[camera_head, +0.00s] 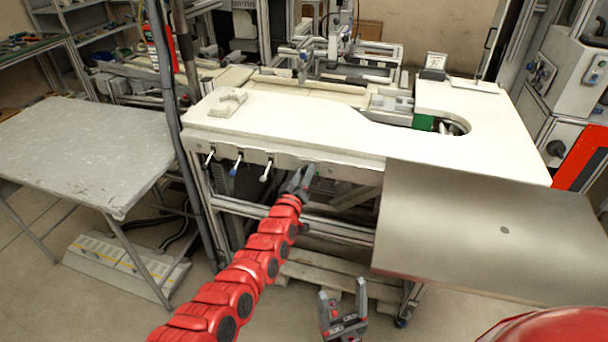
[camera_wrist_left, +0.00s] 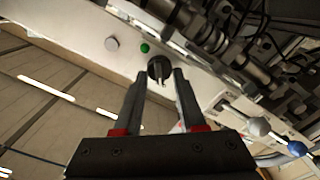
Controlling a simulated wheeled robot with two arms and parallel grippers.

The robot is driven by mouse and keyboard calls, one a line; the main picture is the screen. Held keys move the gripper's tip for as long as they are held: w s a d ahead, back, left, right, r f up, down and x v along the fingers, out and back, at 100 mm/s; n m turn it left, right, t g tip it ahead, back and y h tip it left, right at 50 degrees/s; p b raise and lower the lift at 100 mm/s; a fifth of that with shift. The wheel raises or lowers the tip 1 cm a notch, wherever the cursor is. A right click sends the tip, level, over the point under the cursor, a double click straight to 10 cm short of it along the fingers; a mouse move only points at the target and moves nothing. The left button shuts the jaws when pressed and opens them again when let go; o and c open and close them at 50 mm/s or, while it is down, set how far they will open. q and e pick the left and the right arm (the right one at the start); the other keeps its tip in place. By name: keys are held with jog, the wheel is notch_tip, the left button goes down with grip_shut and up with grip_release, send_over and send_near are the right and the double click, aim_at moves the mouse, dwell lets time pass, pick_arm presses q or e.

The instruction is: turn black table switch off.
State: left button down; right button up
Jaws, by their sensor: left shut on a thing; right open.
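The black table switch (camera_wrist_left: 157,67) is a round dark knob on the pale front panel in the left wrist view. A light pointer or edge shows on its lower side. My left gripper (camera_wrist_left: 158,77) has its two fingertips at either side of the knob and is shut on it. In the head view my left gripper (camera_head: 299,180) reaches the table's front edge and hides the switch there. My right gripper (camera_head: 342,294) is open and empty, low in front of the table.
A green button (camera_wrist_left: 145,48) and a grey round button (camera_wrist_left: 112,44) sit beside the switch. A metal sheet (camera_head: 470,225) juts out at right.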

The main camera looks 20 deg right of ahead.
pick_arm(q)
jog(key=c, duration=0.5)
grip_release()
jog(key=shift+a+f, duration=0.1)
jog(key=shift+s+a+f+p, duration=0.25)
jog(key=shift+s+a+p, duration=0.05)
jog(key=shift+s+a, duration=0.35)
jog(key=shift+s, duration=0.15)
jog(key=p+v, duration=1.1)
jog(key=v, duration=0.4)
jog(key=shift+s+r+p, duration=0.2)
jog(key=shift+r+p, duration=0.1)
jog(key=shift+p, duration=0.1)
